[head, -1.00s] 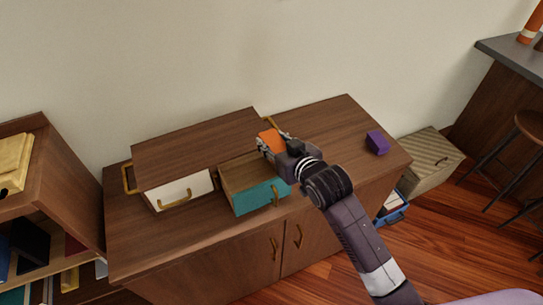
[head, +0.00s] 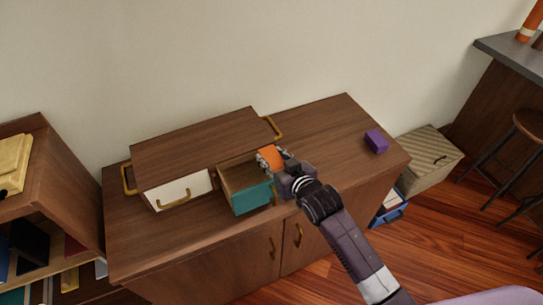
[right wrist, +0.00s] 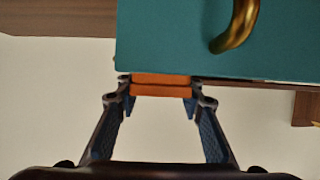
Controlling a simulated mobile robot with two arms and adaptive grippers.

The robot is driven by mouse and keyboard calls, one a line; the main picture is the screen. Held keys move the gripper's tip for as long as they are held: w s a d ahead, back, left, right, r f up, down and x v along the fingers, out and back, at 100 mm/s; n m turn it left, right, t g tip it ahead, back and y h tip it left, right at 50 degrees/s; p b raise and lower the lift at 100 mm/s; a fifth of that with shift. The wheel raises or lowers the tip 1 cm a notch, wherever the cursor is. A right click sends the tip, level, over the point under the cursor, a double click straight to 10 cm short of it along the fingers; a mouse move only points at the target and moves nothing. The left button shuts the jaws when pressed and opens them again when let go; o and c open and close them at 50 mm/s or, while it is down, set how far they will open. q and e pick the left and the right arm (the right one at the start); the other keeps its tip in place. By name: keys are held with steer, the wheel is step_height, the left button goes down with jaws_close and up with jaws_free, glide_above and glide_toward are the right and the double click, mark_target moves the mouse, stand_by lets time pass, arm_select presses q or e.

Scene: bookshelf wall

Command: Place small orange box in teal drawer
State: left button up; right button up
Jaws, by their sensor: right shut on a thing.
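The small orange box (head: 270,157) is held between the fingers of my right gripper (head: 274,160), at the right edge of the open teal drawer (head: 251,198). I cannot tell from the head view whether the box is below the drawer's rim. In the right wrist view, the orange box (right wrist: 160,88) sits between the two fingertips (right wrist: 160,102), and the teal drawer front (right wrist: 180,40) hides part of it. The drawer is pulled out of a wooden chest, and the visible part of its inside looks empty. My left gripper is not in view.
A purple box (head: 376,141) lies at the cabinet's right. The cabinet top between them is clear.

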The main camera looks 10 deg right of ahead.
steer(key=shift+f, duration=0.4)
steer(key=o, duration=0.8)
steer(key=shift+r, duration=0.1)
steer(key=shift+r, duration=0.8)
steer(key=shift+f+b+v, duration=0.1)
steer(key=shift+b+v, duration=0.2)
steer(key=shift+v, duration=2.65)
steer(key=shift+f+b+v, duration=0.15)
steer(key=shift+b+v, duration=0.1)
steer(key=shift+v, duration=2.7)
steer(key=shift+s, duration=0.1)
